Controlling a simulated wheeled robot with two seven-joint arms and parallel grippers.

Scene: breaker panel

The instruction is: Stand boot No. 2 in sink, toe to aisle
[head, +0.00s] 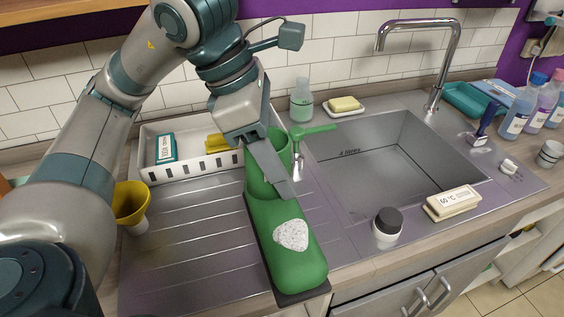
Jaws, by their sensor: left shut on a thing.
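A green boot (283,240) with a dark sole and a white speckled patch on its toe is over the right part of the ribbed drainboard, left of the sink. It is upright, its toe toward the counter's front edge. No number shows on it. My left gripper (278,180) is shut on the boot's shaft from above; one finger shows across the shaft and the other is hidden. I cannot tell whether the sole touches the drainboard. The sink basin (400,165) is empty, marked with a line and small lettering inside. My right gripper is not in view.
A green lever (315,131) stands between boot and basin. The tall faucet (440,60) rises behind the basin. A dark-capped jar (387,224) and labelled block (453,202) sit on the front rim. A white rack (188,150) and yellow cup (131,204) are left.

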